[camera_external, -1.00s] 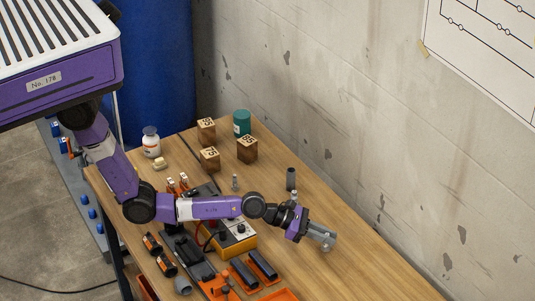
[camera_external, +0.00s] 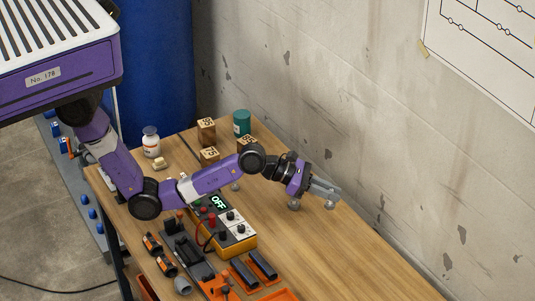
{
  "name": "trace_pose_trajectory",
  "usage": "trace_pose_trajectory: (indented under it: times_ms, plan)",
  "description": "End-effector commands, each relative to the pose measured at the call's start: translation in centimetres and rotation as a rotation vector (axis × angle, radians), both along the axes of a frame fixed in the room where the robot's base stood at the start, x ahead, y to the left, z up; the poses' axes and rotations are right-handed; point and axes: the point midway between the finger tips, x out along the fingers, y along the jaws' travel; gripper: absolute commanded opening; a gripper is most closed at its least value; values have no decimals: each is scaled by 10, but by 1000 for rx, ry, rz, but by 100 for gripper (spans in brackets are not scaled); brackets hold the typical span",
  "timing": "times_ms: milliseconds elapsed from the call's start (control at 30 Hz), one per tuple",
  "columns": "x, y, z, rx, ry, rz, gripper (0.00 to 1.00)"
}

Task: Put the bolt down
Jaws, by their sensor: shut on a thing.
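My gripper (camera_external: 327,190) is at the right side of the workbench, its fingers pointing right. It is shut on a small silver bolt (camera_external: 331,204), which hangs below the fingertips. I cannot tell how far the bolt is above the wooden bench top (camera_external: 345,255). Another small silver bolt-like piece (camera_external: 294,205) stands on the bench just left of the fingers, partly hidden by my wrist. A further one (camera_external: 235,187) shows under my forearm, its top hidden.
A yellow meter reading OFF (camera_external: 230,228) lies in front of my arm, with dark and orange parts trays (camera_external: 238,284) nearer. The right front bench is clear.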

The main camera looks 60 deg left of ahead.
Motion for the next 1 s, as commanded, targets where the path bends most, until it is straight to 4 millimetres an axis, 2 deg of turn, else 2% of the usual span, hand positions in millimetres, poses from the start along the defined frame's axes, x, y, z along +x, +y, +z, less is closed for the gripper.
trace_pose_trajectory:
  times_ms: [167,333,500,633,700,767,900,1000]
  plan:
    - [27,48,-5,-1,-2,81,0]
    - [56,126,-8,1,-2,187,0]
    - [63,210,-17,0,-1,230,0]
    - [51,270,-20,-2,-3,200,0]
    - [37,294,-20,0,-4,149,0]
    - [21,311,-17,0,-5,89,0]
    - [-15,323,-7,1,-8,-76,0]
    - [-39,318,0,2,-9,-201,0]
